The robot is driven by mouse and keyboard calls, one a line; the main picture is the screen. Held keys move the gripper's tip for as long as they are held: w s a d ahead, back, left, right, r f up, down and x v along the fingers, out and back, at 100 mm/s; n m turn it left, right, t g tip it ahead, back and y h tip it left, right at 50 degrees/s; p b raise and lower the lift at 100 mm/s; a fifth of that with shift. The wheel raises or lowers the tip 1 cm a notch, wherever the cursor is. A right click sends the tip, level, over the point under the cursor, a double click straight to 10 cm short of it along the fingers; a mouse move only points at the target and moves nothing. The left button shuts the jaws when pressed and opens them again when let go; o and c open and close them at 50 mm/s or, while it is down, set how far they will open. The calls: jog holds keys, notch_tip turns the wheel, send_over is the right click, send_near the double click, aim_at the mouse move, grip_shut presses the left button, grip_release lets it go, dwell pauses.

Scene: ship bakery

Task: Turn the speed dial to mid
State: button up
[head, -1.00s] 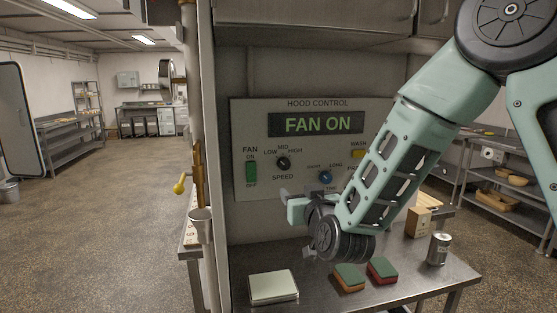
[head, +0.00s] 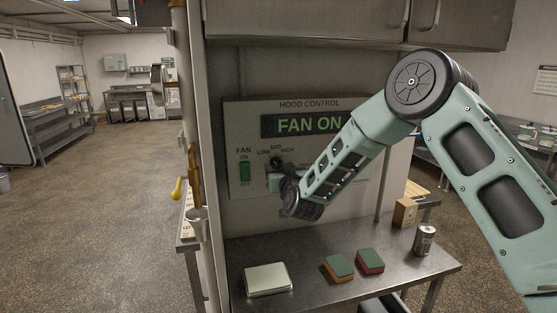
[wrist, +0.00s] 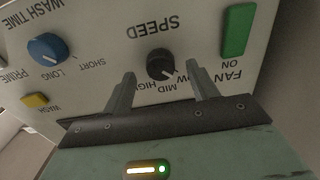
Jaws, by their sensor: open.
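The speed dial (head: 276,160) is a small black knob on the grey hood control panel (head: 233,110), with LOW, MID and HIGH printed around it. In the wrist view the panel is upside down, and the dial (wrist: 160,64) shows between the fingertips. The white mark on the dial points to the lower right there, toward the LOW side of MID; its exact setting is hard to tell. My gripper (wrist: 162,70) is open, with one finger on each side of the dial; I cannot tell whether they touch it. In the head view my gripper (head: 274,177) partly covers the area below the dial.
The green fan switch (head: 244,171) is left of the dial. The blue wash time dial (wrist: 47,48) and yellow wash button (wrist: 35,100) show in the wrist view. A white scale (head: 268,280), two sponges (head: 338,268) and a can (head: 424,240) stand on the steel counter below.

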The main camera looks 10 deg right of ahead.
aim_at(277, 164)
jog(key=shift+w, duration=1.1)
jog(key=c, duration=1)
